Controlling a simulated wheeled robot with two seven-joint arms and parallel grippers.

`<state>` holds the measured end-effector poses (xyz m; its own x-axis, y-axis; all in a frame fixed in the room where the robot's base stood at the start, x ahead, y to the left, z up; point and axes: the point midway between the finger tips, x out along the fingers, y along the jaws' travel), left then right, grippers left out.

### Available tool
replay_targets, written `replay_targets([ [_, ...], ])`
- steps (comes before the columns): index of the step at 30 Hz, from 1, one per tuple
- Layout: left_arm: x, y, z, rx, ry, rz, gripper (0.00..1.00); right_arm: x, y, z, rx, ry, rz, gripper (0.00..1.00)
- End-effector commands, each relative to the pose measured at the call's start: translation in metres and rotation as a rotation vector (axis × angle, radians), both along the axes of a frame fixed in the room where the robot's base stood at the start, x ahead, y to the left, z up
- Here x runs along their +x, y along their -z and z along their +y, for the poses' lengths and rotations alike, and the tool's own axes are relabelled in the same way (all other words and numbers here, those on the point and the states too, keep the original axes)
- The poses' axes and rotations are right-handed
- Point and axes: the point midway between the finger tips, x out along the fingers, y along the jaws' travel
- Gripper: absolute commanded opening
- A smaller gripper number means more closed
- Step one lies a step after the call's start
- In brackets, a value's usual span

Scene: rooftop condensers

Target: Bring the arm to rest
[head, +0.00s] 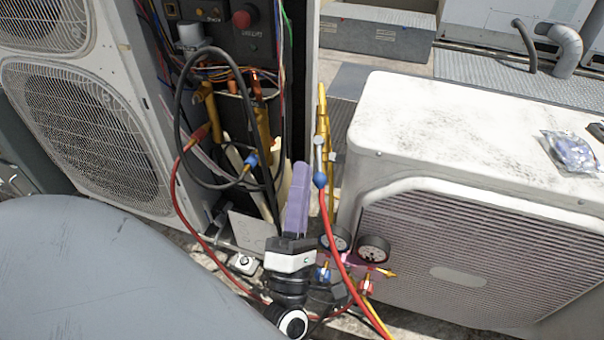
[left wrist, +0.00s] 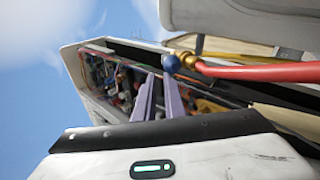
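My left gripper (head: 300,168) is in the lower middle of the head view, with its pale purple fingers pointing up and away, toward the opened condenser (head: 235,110). In the left wrist view the two fingers (left wrist: 160,80) stand apart with a gap between them and nothing visible in it. The red hose (head: 335,240) with a blue fitting passes just right of the gripper in the head view; it also shows in the left wrist view (left wrist: 260,72). I cannot tell whether it touches the gripper. My right gripper is not in view.
A white condenser (head: 450,130) stands at the right, with a small packet (head: 570,152) on top. Pressure gauges (head: 373,249) with hoses sit close right of my gripper. A black cable loop (head: 180,125) and a red hose (head: 178,205) hang at the left. Grey metal boxes (head: 375,30) stand behind.

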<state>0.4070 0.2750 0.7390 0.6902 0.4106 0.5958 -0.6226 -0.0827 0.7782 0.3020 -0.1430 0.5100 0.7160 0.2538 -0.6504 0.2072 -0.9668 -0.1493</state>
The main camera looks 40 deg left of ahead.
Motion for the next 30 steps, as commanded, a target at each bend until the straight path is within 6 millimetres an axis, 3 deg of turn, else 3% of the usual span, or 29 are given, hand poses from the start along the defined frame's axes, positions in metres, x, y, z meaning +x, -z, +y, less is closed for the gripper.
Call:
replay_targets([
  [1,0.003,-0.037,-0.009,0.014,0.020,-0.050,0.00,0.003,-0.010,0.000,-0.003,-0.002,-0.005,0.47],
  [10,0.000,-0.069,-0.001,0.007,0.004,-0.045,0.00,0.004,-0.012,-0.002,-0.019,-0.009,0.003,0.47],
  [20,0.005,-0.070,-0.006,0.031,0.018,-0.016,0.00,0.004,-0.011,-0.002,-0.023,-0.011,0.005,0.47],
  [25,0.030,-0.063,-0.040,0.195,0.118,0.162,0.00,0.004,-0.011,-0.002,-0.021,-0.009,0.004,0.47],
  [30,0.052,-0.034,-0.087,0.473,0.247,0.424,0.00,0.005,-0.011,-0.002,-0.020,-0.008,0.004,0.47],
])
